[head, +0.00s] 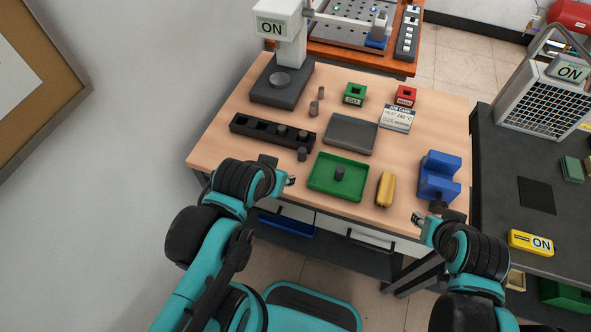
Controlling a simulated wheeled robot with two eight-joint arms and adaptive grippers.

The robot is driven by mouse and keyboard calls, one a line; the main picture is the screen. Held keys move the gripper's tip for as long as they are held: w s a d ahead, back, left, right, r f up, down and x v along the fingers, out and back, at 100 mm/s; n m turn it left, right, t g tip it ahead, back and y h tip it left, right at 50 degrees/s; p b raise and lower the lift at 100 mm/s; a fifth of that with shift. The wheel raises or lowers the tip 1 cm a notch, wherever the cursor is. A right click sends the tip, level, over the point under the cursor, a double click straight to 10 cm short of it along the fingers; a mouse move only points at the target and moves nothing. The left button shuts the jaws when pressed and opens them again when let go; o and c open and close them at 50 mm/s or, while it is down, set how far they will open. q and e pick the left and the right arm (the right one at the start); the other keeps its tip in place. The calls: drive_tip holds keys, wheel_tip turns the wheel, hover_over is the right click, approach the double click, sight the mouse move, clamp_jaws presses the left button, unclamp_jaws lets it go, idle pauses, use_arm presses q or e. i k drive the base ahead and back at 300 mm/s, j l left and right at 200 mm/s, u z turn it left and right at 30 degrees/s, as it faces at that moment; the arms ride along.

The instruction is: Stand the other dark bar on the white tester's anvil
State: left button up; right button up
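The white tester (279,22) stands at the table's back left on a dark base. Its round grey anvil (280,79) shows nothing standing on it. One short dark bar (340,174) stands in the green tray (322,187). Another dark bar (302,154) stands at the front edge of the black rack (246,124); whether it is in or beside the rack is unclear. More dark bars (281,130) sit in the rack's holes. My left gripper (280,171) is open and empty at the front left edge. My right gripper (427,212) looks open and empty, near the blue block.
A grey plate (350,134), a yellow object (386,190) and a blue block (438,176) lie on the table. Small grey-brown pieces (314,107) stand near the tester. Green (354,95) and red (405,96) holders and a card (397,118) sit behind.

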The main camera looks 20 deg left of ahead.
sight(279, 79)
drive_tip(key=k+u, duration=0.1)
drive_tip(key=u, duration=0.3)
drive_tip(key=k+u, duration=0.15)
drive_tip(key=u, duration=0.25)
drive_tip(key=k+j+u, duration=0.1)
drive_tip(key=u, duration=0.35)
drive_tip(key=l+u, duration=0.25)
drive_tip(key=l, duration=0.3)
drive_tip(key=k+l+u, duration=0.25)
drive_tip(key=l, duration=0.3)
drive_tip(key=i, duration=0.1)
